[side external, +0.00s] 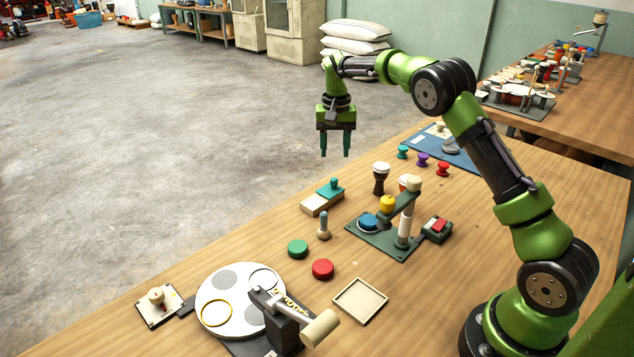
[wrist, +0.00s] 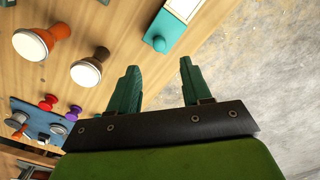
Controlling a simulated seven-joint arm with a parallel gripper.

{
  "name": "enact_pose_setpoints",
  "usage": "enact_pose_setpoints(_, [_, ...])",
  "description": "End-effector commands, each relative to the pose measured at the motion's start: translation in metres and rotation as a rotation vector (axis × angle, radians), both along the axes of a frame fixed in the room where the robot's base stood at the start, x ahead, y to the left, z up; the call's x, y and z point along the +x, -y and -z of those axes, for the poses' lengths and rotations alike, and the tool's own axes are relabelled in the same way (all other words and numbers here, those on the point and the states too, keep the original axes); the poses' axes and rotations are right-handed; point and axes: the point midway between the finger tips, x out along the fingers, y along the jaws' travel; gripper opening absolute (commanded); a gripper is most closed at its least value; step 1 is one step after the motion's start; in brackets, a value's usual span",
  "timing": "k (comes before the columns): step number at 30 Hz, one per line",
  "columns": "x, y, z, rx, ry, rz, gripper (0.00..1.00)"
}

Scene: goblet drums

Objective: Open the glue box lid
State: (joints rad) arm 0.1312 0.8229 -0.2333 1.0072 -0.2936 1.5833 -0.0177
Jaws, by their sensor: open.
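The glue box (side external: 315,205) is a small pale wooden box with a teal top piece and a round teal knob (side external: 334,184). It sits near the table's far left edge. In the wrist view its teal lid (wrist: 170,32) and knob show at the top, with a pale part beyond, cut off by the frame. My gripper (side external: 335,153) is open and empty, pointing down, well above the table and apart from the box. In the wrist view the two teal fingers (wrist: 159,66) are spread, with the box beyond them.
Two goblet drums, a dark one (side external: 381,178) and an orange one (wrist: 45,42), stand near the box. Green (side external: 298,249) and red discs (side external: 322,269) lie farther front.

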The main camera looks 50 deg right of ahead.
Motion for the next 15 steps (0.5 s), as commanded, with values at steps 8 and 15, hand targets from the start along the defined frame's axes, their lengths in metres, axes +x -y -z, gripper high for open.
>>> enact_pose_setpoints(8, [0.0,0.0,-0.06,-0.001,0.003,0.001,0.48])
enact_pose_setpoints(15, [0.0,0.0,-0.081,-0.001,-0.001,0.001,0.48])
